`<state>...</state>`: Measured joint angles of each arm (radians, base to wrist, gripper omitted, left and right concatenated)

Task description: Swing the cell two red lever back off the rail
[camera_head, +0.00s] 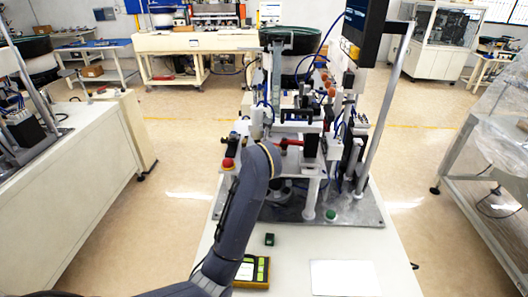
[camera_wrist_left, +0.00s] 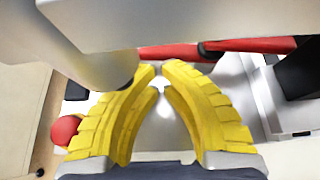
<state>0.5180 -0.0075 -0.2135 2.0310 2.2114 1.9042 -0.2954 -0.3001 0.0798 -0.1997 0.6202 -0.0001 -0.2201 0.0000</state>
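The red lever (camera_head: 289,142) is on the machine in the middle of the head view, just right of my left arm's bend. In the left wrist view a red bar (camera_wrist_left: 252,45), with a dark joint along it, runs across just beyond my fingertips. My left gripper (camera_wrist_left: 160,68) has yellow ribbed fingers whose tips come almost together with a thin gap. Nothing shows held between them. The tips are close to the red bar; I cannot tell whether they touch. In the head view my arm hides this gripper. My right gripper is in neither view.
A red round button (camera_wrist_left: 65,130) is left of the fingers, and a dark block (camera_wrist_left: 298,75) is at right. The machine's base plate (camera_head: 350,212) carries a green button (camera_head: 330,215). A yellow-edged device (camera_head: 262,272) and a white sheet (camera_head: 344,278) lie in front.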

